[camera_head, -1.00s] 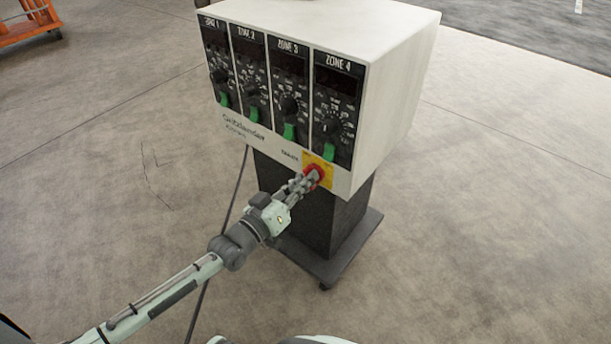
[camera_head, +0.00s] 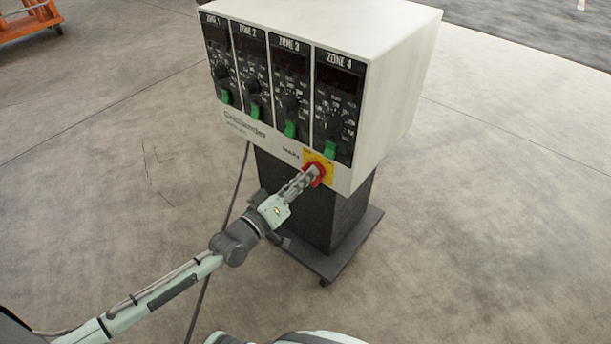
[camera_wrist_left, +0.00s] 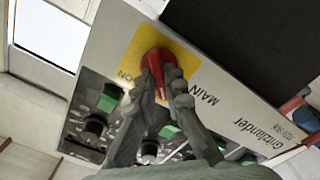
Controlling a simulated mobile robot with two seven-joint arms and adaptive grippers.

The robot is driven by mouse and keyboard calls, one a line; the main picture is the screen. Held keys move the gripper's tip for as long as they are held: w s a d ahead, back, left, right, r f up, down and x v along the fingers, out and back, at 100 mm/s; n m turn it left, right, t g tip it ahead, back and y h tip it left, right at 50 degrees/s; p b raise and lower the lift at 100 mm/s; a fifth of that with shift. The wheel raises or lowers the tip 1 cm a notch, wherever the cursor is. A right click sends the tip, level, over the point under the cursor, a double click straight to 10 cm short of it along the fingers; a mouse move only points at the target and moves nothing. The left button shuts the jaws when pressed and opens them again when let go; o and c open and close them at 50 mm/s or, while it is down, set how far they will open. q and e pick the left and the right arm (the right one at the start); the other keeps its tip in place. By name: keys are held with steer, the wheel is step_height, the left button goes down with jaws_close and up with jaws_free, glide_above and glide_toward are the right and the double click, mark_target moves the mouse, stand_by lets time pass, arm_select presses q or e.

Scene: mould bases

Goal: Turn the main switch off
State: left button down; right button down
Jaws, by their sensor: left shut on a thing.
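The main switch is a red knob (camera_head: 319,167) on a yellow plate (camera_head: 328,180), low on the front of the white control cabinet. In the left wrist view the red knob (camera_wrist_left: 153,62) sits on the yellow plate (camera_wrist_left: 186,73), with "ON" and "MAIN" lettering nearby. My left gripper (camera_head: 312,174) reaches the knob from the front. In the left wrist view its two fingers (camera_wrist_left: 161,82) are closed on either side of the red handle. The fingers hide part of the handle, and its exact setting is hard to read. My right gripper is out of view.
Above the switch, the cabinet (camera_head: 402,85) carries several zone panels with black dials and green switches, close to my left gripper. It stands on a dark pedestal (camera_head: 310,212) with a wheeled base. A cable hangs behind my arm. An orange cart (camera_head: 30,22) stands far left; the surrounding floor is open.

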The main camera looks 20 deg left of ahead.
arm_select(q)
steer(key=c, duration=1.6)
jaws_free()
steer(key=v, duration=1.2)
